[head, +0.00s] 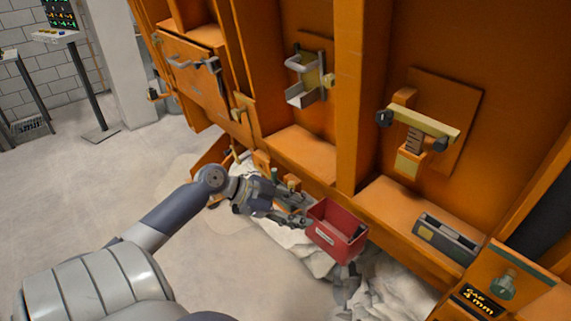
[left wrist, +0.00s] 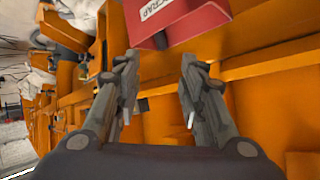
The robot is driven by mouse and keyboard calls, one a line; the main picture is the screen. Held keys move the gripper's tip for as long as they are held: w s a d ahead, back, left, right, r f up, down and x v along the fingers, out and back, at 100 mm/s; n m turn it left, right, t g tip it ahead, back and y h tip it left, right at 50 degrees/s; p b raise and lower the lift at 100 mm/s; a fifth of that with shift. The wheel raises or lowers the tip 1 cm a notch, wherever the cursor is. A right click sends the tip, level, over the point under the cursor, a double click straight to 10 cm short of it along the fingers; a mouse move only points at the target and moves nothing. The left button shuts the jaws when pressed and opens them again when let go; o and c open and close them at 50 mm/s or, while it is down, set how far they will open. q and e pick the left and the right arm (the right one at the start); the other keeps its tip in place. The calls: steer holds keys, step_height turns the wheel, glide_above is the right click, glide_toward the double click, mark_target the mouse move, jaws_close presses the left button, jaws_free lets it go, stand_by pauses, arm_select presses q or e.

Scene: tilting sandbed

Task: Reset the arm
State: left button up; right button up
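My left arm reaches in from the lower left of the head view. Its gripper (head: 306,209) is beside the left end of a red open box (head: 338,243). In the left wrist view the two fingers of the left gripper (left wrist: 160,60) stand apart with nothing between them. The red box (left wrist: 196,24), with a white "SCRAP" label, is just beyond the fingertips. In the head view I cannot tell whether a finger touches the box. My right gripper shows in neither view.
An orange frame (head: 349,100) with ledges stands along the right. It carries a yellow-topped bracket (head: 425,124), a metal holder (head: 303,80) and a grey tray (head: 446,238). A "GAP 4 mm" sign (head: 478,300) is at lower right. Grey floor (head: 75,190) at left is clear.

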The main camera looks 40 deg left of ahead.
arm_select(q)
steer(key=shift+v, duration=2.25)
steer(key=s+a+f+n+y, duration=0.1)
steer(key=a+f+n+y, duration=0.15)
steer(key=f, duration=0.65)
steer(key=s+a+f+n+y, duration=0.1)
steer(key=a+f+n, duration=0.3)
steer(key=f, duration=0.5)
steer(key=s+f+n+g+y, duration=0.15)
steer(key=s+f, duration=0.25)
steer(key=f, duration=0.5)
steer(key=s+f+n+g+y, duration=0.15)
steer(key=s+f, duration=0.25)
steer(key=f, duration=0.5)
steer(key=s+d+f+n+g+y, duration=0.1)
steer(key=s+d+f+g, duration=0.1)
steer(key=s+d+f, duration=0.35)
steer(key=s+d+f+n+g, duration=0.1)
steer(key=s+d+f, duration=0.1)
steer(key=s+f, duration=0.5)
steer(key=s+d+f+m+g, duration=0.1)
steer(key=s+d+f, duration=0.3)
steer(key=s+d, duration=0.2)
steer(key=s+d+f+m, duration=0.1)
steer(key=s+d+f, duration=0.3)
steer(key=s+d, duration=0.3)
steer(key=shift+s+d+f+g, duration=0.25)
steer(key=shift+d+f+g, duration=0.15)
steer(key=shift+d, duration=0.55)
